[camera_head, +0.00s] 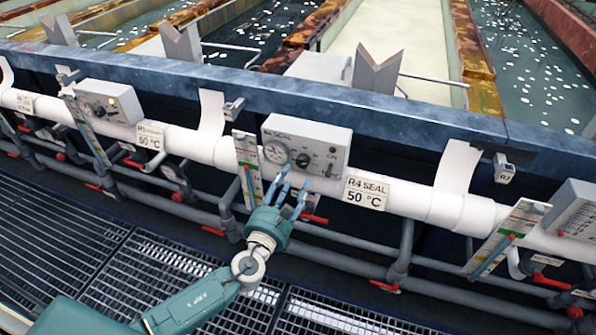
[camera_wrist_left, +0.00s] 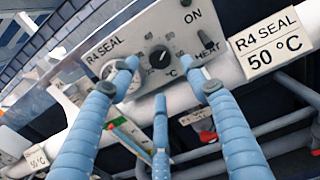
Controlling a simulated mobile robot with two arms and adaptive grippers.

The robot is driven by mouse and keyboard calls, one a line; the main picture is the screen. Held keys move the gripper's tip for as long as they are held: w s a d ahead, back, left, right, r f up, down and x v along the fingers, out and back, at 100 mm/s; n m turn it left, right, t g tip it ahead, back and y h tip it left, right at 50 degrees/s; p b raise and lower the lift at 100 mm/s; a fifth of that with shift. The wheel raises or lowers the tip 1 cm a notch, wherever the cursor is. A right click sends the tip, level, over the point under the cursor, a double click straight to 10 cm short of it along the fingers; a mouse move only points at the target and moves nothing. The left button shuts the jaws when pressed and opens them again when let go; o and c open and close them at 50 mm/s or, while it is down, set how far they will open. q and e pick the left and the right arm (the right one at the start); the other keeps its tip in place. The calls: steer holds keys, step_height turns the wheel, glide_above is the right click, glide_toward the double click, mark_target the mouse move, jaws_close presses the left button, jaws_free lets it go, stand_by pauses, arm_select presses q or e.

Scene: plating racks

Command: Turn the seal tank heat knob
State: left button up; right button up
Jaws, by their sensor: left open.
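The grey R4 SEAL control box (camera_head: 335,142) is mounted at the tank wall above the white pipe. Its black round heat knob (camera_head: 303,160) has a white pointer mark and sits between a dial gauge (camera_head: 275,152) and a switch by the ON label. My left gripper (camera_head: 287,188) is open, its blue fingers reaching up just below the knob. In the left wrist view, the knob (camera_wrist_left: 159,57) shows between the spread fingers of the gripper (camera_wrist_left: 160,74). I cannot tell whether any finger touches it. My right gripper is not in view.
An R4 SEAL 50 °C sign (camera_head: 366,193) hangs on the white pipe (camera_head: 410,203) right of the box. A thermometer strip (camera_head: 247,165) stands left of it. Grey pipes with red valve handles (camera_head: 315,219) run below. Another control box (camera_head: 108,101) is at left.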

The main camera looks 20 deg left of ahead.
arm_select(q)
steer(key=s, duration=0.5)
steer(key=shift+s+a, duration=0.1)
steer(key=shift+s, duration=0.1)
steer(key=s+a+f+n+g+y, duration=0.1)
steer(key=a+f+n+g, duration=0.15)
steer(key=f, duration=0.45)
steer(key=s+a+f+n+g, duration=0.1)
steer(key=s+f+n, duration=0.15)
steer(key=f, duration=0.45)
steer(key=s+a+f+n+g+y, duration=0.1)
steer(key=a+f+n+g, duration=0.15)
steer(key=f, duration=0.45)
steer(key=s+a+f+n+g, duration=0.2)
steer(key=s+f+n+g, duration=0.2)
steer(key=s+f+n, duration=0.85)
steer(key=s+d+f+n+g, duration=0.1)
steer(key=s+f+n, duration=0.3)
steer(key=s, duration=0.6)
steer(key=s+d+f+n+g+h, duration=0.1)
steer(key=s+d+f+n+g, duration=0.1)
steer(key=s+f+n, duration=0.3)
steer(key=s+d+f+n+g, duration=0.2)
steer(key=s+f+n+g, duration=0.2)
steer(key=s+f, duration=0.6)
steer(key=s+n, duration=0.1)
steer(key=s, duration=0.5)
